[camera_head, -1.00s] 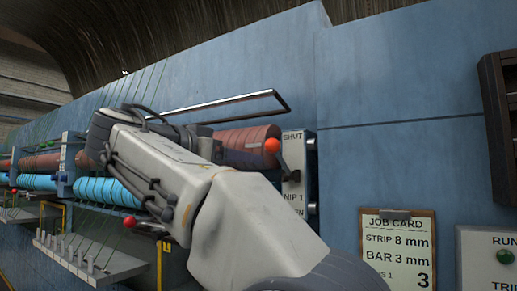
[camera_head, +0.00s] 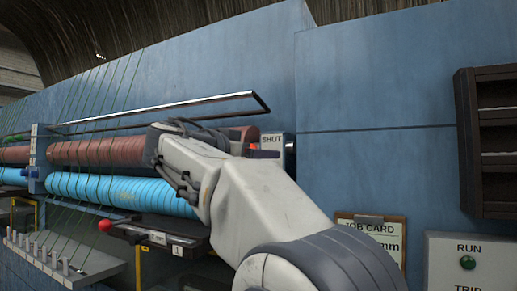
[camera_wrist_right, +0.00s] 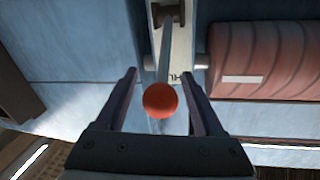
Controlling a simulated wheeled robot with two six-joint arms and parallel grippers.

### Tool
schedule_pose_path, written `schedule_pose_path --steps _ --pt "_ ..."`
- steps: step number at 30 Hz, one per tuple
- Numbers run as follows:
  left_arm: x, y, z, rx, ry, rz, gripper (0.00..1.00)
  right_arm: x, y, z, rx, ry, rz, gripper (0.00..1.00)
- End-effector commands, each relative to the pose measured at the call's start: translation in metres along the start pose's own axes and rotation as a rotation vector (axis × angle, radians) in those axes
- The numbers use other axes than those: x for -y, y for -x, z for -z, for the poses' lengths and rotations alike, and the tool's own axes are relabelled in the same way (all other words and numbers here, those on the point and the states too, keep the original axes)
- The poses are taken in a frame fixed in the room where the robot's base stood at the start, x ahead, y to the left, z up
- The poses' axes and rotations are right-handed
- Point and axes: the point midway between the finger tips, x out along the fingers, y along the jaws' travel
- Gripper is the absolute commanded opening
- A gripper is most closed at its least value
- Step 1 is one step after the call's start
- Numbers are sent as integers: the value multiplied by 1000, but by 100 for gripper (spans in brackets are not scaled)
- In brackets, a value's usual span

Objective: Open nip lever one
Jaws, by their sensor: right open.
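Nip lever one is a thin rod (camera_wrist_right: 165,48) ending in an orange-red ball knob (camera_wrist_right: 160,100). It is mounted on a pale plate (camera_head: 271,141) marked SHUT at the right end of the rollers. In the head view only a sliver of the knob (camera_head: 254,148) shows, near the SHUT mark. My right gripper (camera_wrist_right: 158,75) is open, with the knob between its two fingers and a gap visible on each side. In the head view my right arm hides most of that gripper, the lever and the lower plate. My left gripper is not in view.
A red-brown roller (camera_head: 100,152) and a cyan roller (camera_head: 120,190) lie left of the lever. A bent metal bar (camera_head: 170,106) runs above them. Another red knob (camera_head: 105,226) sits lower left. A job card (camera_head: 371,232) and RUN panel (camera_head: 470,262) are at right.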

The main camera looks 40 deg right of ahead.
Motion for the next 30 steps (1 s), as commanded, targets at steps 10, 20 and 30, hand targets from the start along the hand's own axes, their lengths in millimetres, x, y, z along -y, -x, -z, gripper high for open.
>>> schedule_pose_path --steps 10,20,30 --pt "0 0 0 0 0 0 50 0 0 0 0 0 0 5" --pt "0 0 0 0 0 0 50 0 0 0 0 0 0 0" --pt "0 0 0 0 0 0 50 0 0 0 0 0 0 0"
